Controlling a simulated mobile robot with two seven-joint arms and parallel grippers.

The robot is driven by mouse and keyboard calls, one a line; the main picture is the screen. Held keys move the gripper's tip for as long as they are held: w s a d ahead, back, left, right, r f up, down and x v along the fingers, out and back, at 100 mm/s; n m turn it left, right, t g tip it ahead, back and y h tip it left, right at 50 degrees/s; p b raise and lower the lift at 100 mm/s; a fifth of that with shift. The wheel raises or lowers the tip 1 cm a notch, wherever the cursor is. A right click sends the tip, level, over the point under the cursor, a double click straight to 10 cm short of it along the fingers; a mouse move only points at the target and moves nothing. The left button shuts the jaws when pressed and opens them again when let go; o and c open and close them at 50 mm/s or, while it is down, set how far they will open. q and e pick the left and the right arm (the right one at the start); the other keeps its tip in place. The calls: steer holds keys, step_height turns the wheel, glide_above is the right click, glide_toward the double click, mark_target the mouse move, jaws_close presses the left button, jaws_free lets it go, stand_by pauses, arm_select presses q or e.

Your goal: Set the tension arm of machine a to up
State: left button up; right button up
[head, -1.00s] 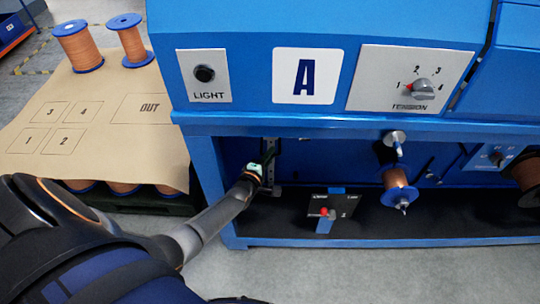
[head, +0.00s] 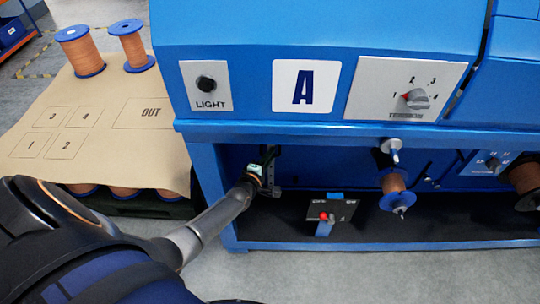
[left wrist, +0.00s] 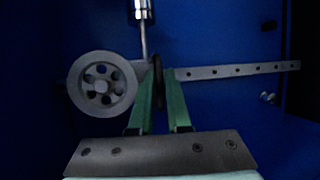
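Machine A is the blue cabinet with the white "A" plate (head: 303,85). My left gripper (head: 262,165) reaches into its lower bay at the left end. In the left wrist view the green fingers (left wrist: 160,85) are close together around a thin dark rounded piece (left wrist: 158,82), seemingly part of the tension arm. A grey pulley wheel (left wrist: 102,84) is left of the fingers and a bar with several holes (left wrist: 236,70) runs right, roughly level. A metal rod (left wrist: 143,25) comes down from above. In the head view the tension arm is mostly hidden by my gripper. My right gripper is not in view.
The tension dial (head: 414,98) and light switch (head: 206,84) are on the front panel. A small panel with a red knob (head: 324,216) and a copper spool (head: 393,182) are right of my gripper. A sheet-topped pallet (head: 90,140) with spools stands left.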

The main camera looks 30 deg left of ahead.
arm_select(q)
steer(key=o, duration=0.4)
steer(key=p+v, duration=0.4)
steer(key=v, duration=0.8)
steer(key=shift+s, duration=0.25)
steer(key=shift+d+r, duration=0.1)
